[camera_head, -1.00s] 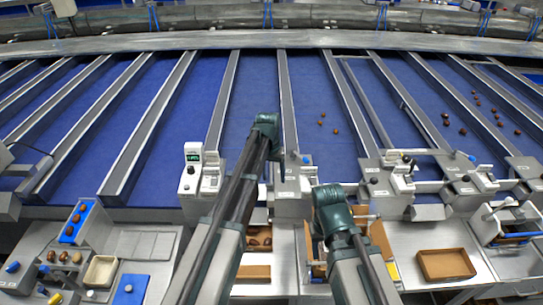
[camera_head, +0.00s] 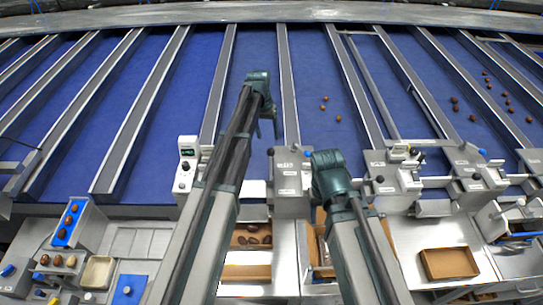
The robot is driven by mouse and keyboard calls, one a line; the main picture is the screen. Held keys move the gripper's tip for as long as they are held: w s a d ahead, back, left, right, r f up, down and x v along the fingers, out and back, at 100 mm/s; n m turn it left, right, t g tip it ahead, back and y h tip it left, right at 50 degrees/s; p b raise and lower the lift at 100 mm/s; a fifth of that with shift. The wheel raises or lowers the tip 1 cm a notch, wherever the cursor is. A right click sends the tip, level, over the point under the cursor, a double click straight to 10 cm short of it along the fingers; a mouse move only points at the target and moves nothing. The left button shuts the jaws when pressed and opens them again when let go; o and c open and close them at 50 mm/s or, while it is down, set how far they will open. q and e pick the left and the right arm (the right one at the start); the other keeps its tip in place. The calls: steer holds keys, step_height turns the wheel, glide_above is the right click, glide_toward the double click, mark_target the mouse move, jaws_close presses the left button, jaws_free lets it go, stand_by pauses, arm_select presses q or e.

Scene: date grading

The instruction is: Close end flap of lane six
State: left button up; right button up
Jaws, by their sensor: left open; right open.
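Blue belt lanes between grey metal rails run towards a row of end fittings. I cannot read which lane is six. My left gripper (camera_head: 268,122) is open, pointing down over the lane (camera_head: 254,62) left of the central rail, and looks empty. A pale bar (camera_head: 252,189) lies across that lane's near end, beside a grey box (camera_head: 291,184); whether it is the flap is unclear. My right gripper (camera_head: 332,180) is near the end of the lane to the right; its fingers are mostly hidden.
Brown trays (camera_head: 447,263) and (camera_head: 246,272) sit below the lane ends. A display unit (camera_head: 187,165) stands left of my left arm. Levers and boxes (camera_head: 397,172) crowd the right side. More dates (camera_head: 489,86) lie on a lane further right.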

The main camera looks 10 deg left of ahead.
mark_target(271, 158)
step_height(271, 158, down, 14)
steer(key=b, duration=1.3)
steer(key=shift+w+b, duration=0.1)
steer(key=shift+b, duration=0.25)
arm_select(q)
step_height(271, 158, down, 14)
steer(key=d, duration=0.1)
steer(key=shift+d, duration=0.3)
arm_select(e)
steer(key=shift+r, duration=0.1)
arm_select(q)
steer(key=shift+r, duration=0.15)
steer(key=shift+c, duration=0.2)
jaws_close()
